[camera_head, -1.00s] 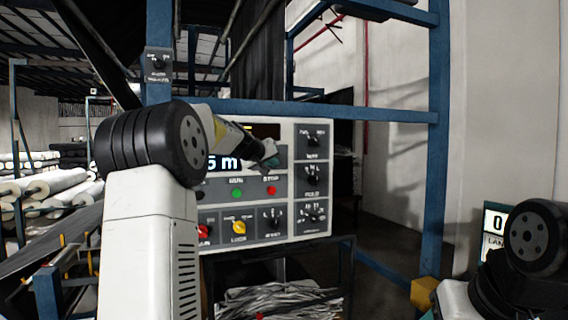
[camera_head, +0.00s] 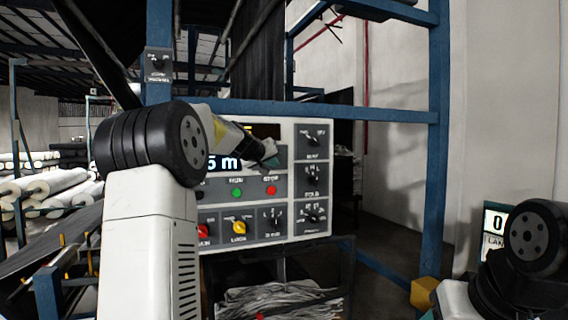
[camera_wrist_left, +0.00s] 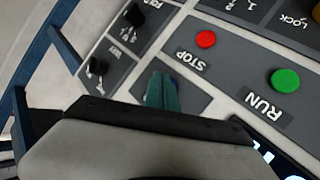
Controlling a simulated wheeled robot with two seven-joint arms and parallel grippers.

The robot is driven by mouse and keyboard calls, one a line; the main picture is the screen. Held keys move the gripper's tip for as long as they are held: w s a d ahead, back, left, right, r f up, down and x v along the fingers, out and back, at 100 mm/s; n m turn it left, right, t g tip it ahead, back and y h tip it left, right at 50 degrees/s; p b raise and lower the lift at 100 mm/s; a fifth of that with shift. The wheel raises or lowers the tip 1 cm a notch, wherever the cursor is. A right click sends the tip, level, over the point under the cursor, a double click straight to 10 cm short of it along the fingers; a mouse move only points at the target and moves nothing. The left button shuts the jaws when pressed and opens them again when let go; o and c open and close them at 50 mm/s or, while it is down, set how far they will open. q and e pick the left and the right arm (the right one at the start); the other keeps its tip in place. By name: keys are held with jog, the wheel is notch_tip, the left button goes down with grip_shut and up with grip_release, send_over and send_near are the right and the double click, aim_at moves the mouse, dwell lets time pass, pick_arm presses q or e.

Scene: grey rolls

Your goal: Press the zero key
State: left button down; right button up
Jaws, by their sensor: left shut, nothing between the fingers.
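The control panel (camera_head: 283,212) is a light grey box with dark sections, standing in front of me. My left gripper (camera_head: 268,158) is shut and empty, its teal fingertips at the panel face just right of the "5 m" display (camera_head: 222,163). In the left wrist view the fingertips (camera_wrist_left: 162,92) are over a small dark grey section beside the STOP button. No zero label is readable; the zero key may be hidden behind the fingers. I cannot tell whether the tips touch the panel. Only part of my right arm shows, at the right edge; its gripper is out of view.
Below the display are a green RUN button (camera_head: 237,193) and a red STOP button (camera_head: 271,190). A yellow knob (camera_head: 239,227) sits lower. Black knobs (camera_head: 312,173) line the panel's right side. A blue frame post (camera_head: 436,150) stands to the right.

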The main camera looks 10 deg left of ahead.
dwell(0.7)
pick_arm(q)
jog(key=shift+w+a, duration=0.25)
jog(key=shift+w, duration=0.1)
jog(key=shift+w+a, duration=0.25)
jog(key=shift+w, duration=0.1)
dwell(0.6)
jog(key=shift+s, duration=0.1)
dwell(0.3)
jog(key=shift+s+d, duration=0.45)
jog(key=shift+s, duration=0.15)
jog(key=shift+s+d, duration=0.7)
jog(key=shift+s, duration=0.35)
jog(key=shift+s+d, duration=0.7)
jog(key=shift+s, duration=0.3)
jog(key=shift+s+d, duration=0.1)
